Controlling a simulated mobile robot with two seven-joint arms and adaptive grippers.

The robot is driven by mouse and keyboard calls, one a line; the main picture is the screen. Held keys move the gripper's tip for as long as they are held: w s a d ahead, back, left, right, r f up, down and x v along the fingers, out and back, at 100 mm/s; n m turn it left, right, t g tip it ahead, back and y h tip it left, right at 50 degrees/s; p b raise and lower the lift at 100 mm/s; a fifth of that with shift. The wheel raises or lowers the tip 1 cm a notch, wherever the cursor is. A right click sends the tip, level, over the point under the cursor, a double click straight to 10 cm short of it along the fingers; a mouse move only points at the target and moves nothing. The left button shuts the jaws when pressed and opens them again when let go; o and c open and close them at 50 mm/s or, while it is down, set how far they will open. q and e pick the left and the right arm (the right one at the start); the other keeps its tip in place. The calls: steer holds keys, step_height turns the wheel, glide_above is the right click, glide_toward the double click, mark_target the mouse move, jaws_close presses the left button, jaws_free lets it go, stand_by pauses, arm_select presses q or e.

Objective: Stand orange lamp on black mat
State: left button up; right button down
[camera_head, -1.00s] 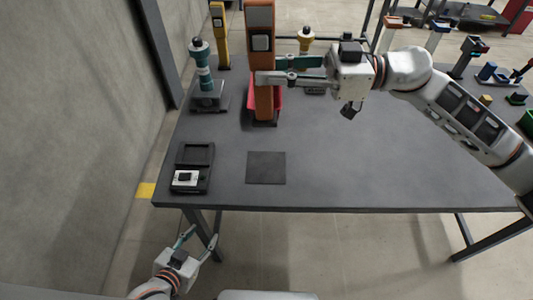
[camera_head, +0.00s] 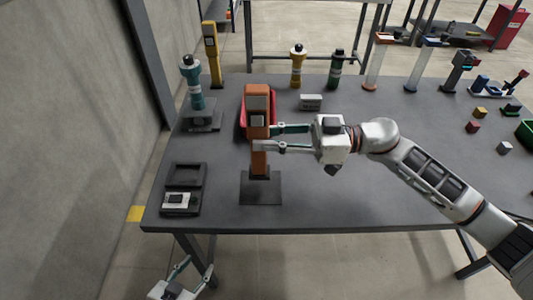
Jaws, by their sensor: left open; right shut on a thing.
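The orange lamp (camera_head: 258,162) is a tall upright post with a dark base. Its lower end is at the far part of the black mat (camera_head: 262,194), a dark square near the table's front edge. I cannot tell whether the base touches the mat. My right gripper (camera_head: 257,136) comes in from the right and is shut on the lamp at mid height, one finger above the other in the picture. My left gripper (camera_head: 187,270) is open and empty, low in front of the table's front left leg.
A red bin (camera_head: 244,122) stands behind the lamp, partly hidden. A teal lamp (camera_head: 193,88) stands at the left on a grey base. A black case (camera_head: 184,176) lies at the front left. A yellow post (camera_head: 212,55) and other lamps stand at the back. The table's front right is clear.

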step_height(320, 180, down, 4)
steer(key=shift+f+b, duration=0.25)
steer(key=shift+b, duration=0.2)
steer(key=shift+f, duration=0.2)
steer(key=c, duration=1.8)
jaws_free()
steer(key=shift+f, duration=0.15)
steer(key=shift+o, duration=0.2)
steer(key=d+b, duration=0.1)
steer(key=d, duration=1.1)
